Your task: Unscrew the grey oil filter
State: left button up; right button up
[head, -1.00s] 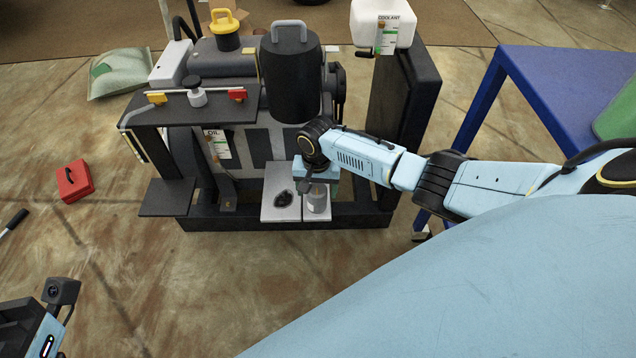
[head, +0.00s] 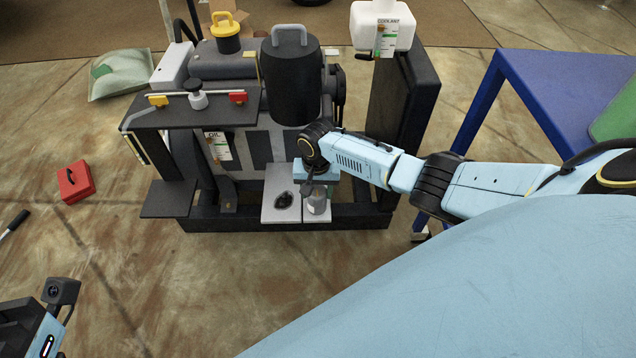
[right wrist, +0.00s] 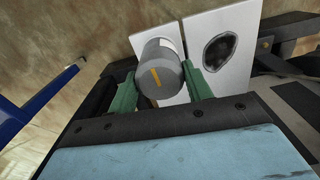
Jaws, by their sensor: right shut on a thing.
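The grey oil filter (head: 317,204) sits low on the front of the engine, at a light grey plate. In the right wrist view the filter (right wrist: 163,76) is a grey cylinder with a yellow stripe on its end. My right gripper (right wrist: 160,88) is shut on it, with one green finger on each side. In the head view the right gripper (head: 314,186) is partly hidden by its own wrist. Of my left arm, only a part with its camera shows at the lower left; the fingers are out of view.
A plate with a dark round patch (head: 284,201) is left of the filter. A black ledge (head: 168,198) juts out further left. A red box (head: 74,181) lies on the floor. A blue table (head: 560,95) stands at right. The floor in front is clear.

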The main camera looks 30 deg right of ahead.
jog(key=n, duration=0.2)
jog(key=shift+r+n+p, duration=0.15)
jog(key=shift+n+p, duration=0.15)
jog(key=shift+n, duration=1)
jog(key=n, duration=0.2)
jog(key=shift+n+p, duration=0.3)
jog(key=shift+n, duration=1.2)
jog(key=n, duration=0.2)
jog(key=shift+d+n, duration=0.1)
jog(key=shift+n, duration=1.5)
